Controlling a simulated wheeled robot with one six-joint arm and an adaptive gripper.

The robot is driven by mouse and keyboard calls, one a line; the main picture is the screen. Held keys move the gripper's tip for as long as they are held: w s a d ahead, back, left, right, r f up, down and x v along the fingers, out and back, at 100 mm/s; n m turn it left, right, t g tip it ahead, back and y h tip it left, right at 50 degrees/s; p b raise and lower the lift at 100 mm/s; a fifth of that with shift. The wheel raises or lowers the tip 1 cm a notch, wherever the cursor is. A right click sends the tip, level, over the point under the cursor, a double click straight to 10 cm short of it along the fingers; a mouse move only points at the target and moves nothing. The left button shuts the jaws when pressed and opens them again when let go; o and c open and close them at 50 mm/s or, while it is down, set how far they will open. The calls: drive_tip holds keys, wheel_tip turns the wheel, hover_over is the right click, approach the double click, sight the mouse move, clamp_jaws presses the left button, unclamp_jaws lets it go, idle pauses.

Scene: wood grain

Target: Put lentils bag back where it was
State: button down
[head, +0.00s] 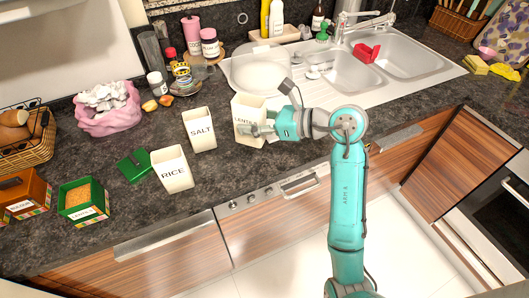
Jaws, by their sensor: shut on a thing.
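The lentils bag (243,108) is a cream, upright, open-topped container with dark lettering that is partly covered by my gripper. It is at the counter's middle, by the left end of the sink's drainboard. My gripper (258,130) comes in from the right and is shut on it. The fingers hide part of its front, and I cannot tell whether its base touches the counter. Two similar cream containers stand to its left, one marked SALT (200,130) and one marked RICE (173,170).
A green box of orange grains (84,201), its green lid (134,165) and a pink bag (108,108) are on the left. Dark counter is clear between SALT and the lentils bag.

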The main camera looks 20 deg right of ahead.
wheel_tip(320, 180, down, 9)
drive_tip(key=shift+r, duration=0.1)
idle(0.4)
drive_tip(key=c, duration=0.6)
unclamp_jaws()
drive_tip(key=v, duration=1.2)
drive_tip(key=shift+r, duration=0.1)
